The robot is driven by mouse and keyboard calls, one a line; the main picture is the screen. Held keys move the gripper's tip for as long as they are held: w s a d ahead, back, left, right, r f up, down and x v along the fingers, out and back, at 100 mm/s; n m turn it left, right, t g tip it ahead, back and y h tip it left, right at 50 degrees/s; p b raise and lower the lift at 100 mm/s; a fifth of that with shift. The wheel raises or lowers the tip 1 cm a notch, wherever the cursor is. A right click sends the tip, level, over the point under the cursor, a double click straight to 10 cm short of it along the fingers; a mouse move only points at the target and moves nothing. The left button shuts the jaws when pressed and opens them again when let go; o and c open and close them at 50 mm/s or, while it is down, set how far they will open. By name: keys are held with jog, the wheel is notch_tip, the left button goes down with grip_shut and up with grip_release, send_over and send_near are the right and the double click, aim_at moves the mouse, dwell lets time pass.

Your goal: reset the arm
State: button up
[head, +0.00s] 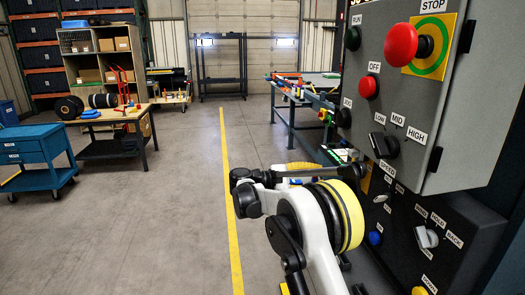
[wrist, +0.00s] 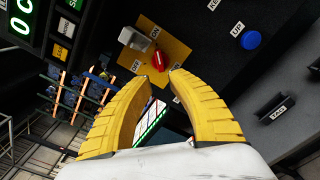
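My arm (head: 320,225), white with black joints and a yellow-and-black band, is bent at the lower middle of the head view, beside the control panel (head: 405,90). My gripper (wrist: 161,75) shows clearly in the wrist view: two ribbed yellow fingers curve inward, with a gap between the tips and nothing held. Beyond the tips is a red switch handle (wrist: 159,62) on a yellow plate (wrist: 150,42). I cannot tell whether the tips touch it; they look apart. In the head view the gripper is mostly hidden behind the arm.
The panel carries a large red stop button (head: 401,43), a red OFF button (head: 368,87) and several knobs close to my arm. A work table (head: 290,125) stands beyond. A blue cart (head: 38,155) is at left.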

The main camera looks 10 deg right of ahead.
jog(key=s+d+r+m+t+y, duration=0.15)
jog(key=s+y, duration=0.25)
jog(key=s, duration=0.4)
jog(key=s+d+r+m+t+y, duration=0.1)
jog(key=s+t+y, duration=0.1)
jog(key=s+y, duration=0.45)
jog(key=s+a+f+m+t+y+b, duration=0.1)
jog(key=s+a+f+m+y, duration=0.2)
jog(key=s, duration=0.8)
jog(key=s+a+f+m+t+y, duration=0.2)
jog(key=s+a+f, duration=0.5)
jog(key=s, duration=0.5)
jog(key=shift+a+m+y+b, duration=0.4)
jog(key=shift+a+m+y, duration=0.45)
jog(key=shift+a+y, duration=0.3)
jog(key=shift+c, duration=0.2)
grip_shut()
